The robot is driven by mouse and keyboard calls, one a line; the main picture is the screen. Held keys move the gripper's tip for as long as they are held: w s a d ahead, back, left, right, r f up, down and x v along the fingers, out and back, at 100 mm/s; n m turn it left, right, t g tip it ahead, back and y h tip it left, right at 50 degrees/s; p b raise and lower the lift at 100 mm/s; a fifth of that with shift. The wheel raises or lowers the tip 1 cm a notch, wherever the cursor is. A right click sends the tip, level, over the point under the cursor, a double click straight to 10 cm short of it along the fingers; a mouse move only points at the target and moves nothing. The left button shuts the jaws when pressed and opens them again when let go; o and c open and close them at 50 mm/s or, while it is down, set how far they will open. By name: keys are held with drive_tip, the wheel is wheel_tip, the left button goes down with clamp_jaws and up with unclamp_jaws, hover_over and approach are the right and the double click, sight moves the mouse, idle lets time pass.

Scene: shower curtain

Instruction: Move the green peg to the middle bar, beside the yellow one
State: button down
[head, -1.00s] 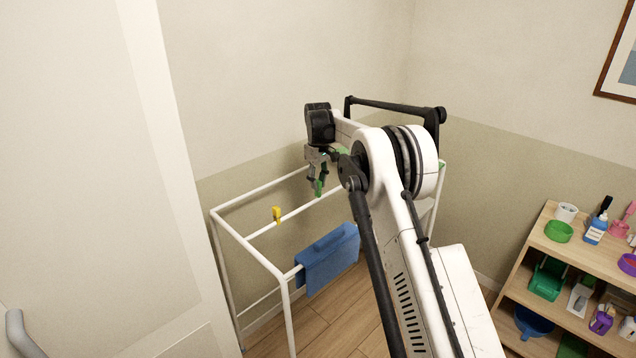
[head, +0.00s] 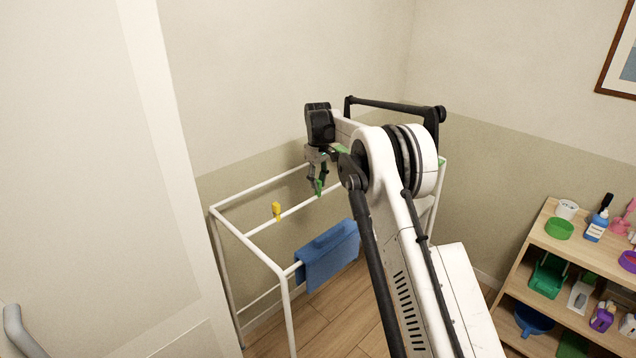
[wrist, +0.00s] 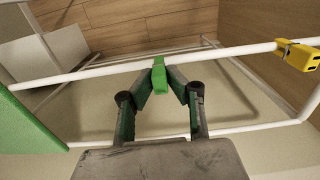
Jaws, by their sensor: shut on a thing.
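The green peg (head: 319,188) is between the fingers of my gripper (head: 317,175), at the middle bar (head: 290,213) of the white drying rack. In the wrist view the green peg (wrist: 158,77) is upright between the fingertips of my gripper (wrist: 168,82), and its top overlaps the bar (wrist: 100,73). I cannot tell whether its jaws are around the bar. The yellow peg (head: 276,210) sits on the same middle bar, to the left in the head view. In the wrist view the yellow peg (wrist: 298,57) is at the far right, a clear gap away.
A blue towel (head: 327,257) hangs on the rack's front bar. A green cloth (wrist: 30,120) shows at the left in the wrist view. A wooden shelf (head: 590,260) with bottles and bowls stands at the right. The bar between the two pegs is bare.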

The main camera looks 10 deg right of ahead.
drive_tip(key=shift+f, duration=0.25)
drive_tip(key=c, duration=1.6)
unclamp_jaws()
drive_tip(key=shift+c, duration=0.2)
wheel_tip(320, 180, up, 16)
drive_tip(key=p, duration=0.2)
drive_tip(key=shift+p, duration=0.4)
